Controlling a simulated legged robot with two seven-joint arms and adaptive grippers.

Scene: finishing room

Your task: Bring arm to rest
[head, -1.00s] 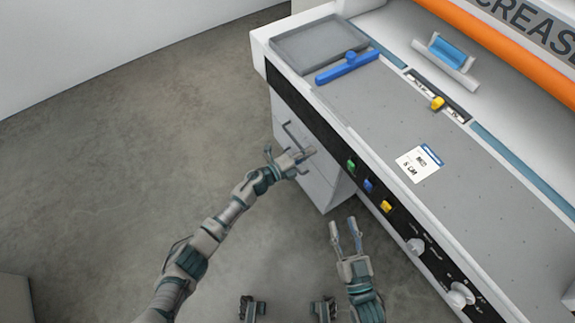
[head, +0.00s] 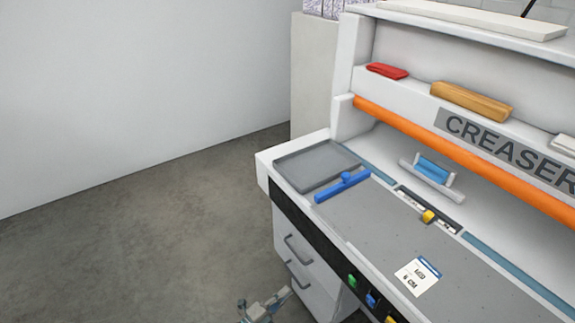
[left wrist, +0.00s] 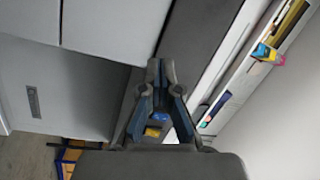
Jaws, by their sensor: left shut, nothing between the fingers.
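My left gripper (head: 284,294) shows at the bottom edge of the head view, in front of the drawers and below the black control strip of the creaser. Its fingers are shut with nothing between them. In the left wrist view its fingertips (left wrist: 162,68) are close together in front of grey and white machine panels. Most of the left arm is below the head view. My right gripper is out of view.
The creaser bench (head: 262,165) carries a grey tray (head: 300,184), a blue-handled bar (head: 342,187) and a label card (head: 417,276). Drawers (head: 290,262) with handles sit below it. Open concrete floor (head: 130,255) lies to the left.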

